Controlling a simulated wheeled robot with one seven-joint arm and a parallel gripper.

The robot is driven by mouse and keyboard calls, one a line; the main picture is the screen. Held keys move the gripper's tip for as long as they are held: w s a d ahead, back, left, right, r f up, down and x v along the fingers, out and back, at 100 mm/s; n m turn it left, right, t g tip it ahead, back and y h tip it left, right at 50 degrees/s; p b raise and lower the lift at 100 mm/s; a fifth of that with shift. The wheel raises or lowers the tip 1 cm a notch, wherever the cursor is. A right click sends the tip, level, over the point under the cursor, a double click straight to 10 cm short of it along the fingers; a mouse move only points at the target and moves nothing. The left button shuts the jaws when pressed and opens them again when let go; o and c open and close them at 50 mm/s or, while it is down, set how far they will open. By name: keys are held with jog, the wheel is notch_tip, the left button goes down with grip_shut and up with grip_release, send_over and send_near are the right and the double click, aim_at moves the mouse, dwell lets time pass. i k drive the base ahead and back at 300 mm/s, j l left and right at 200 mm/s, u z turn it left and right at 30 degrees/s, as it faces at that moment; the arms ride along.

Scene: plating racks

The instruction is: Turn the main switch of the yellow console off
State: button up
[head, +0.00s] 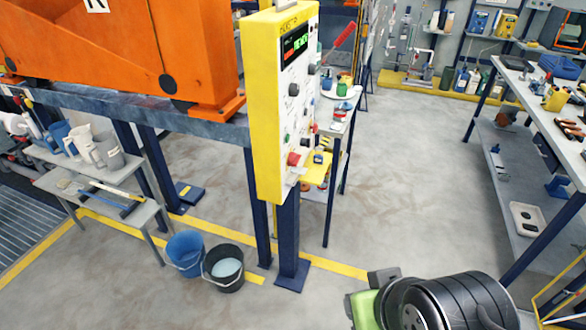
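The yellow console (266,110) stands upright on a blue post left of the picture's middle, its pale front panel turned to the right. A dark display (295,45) with green and red lit text is near its top. Dark knobs and small coloured buttons run down the panel. A red knob (293,159) sits low on it. A red handle (345,36) slants up and right beside the panel; I cannot tell whether it is attached. The main switch cannot be told for sure, and its position is too small to read. My gripper is not clearly in view.
A blue bucket (185,252) and a black bucket (223,267) stand on the floor left of the console's post. A bench (98,185) with jugs is at left. A laden worktable (540,105) is at right. Open floor (415,160) lies between.

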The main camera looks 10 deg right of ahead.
aim_at(293, 159)
jog(key=i+l+u, duration=0.1)
jog(key=i, duration=0.4)
jog(key=i+l+u, duration=0.1)
jog(key=i+l, duration=0.25)
jog(key=i, duration=0.15)
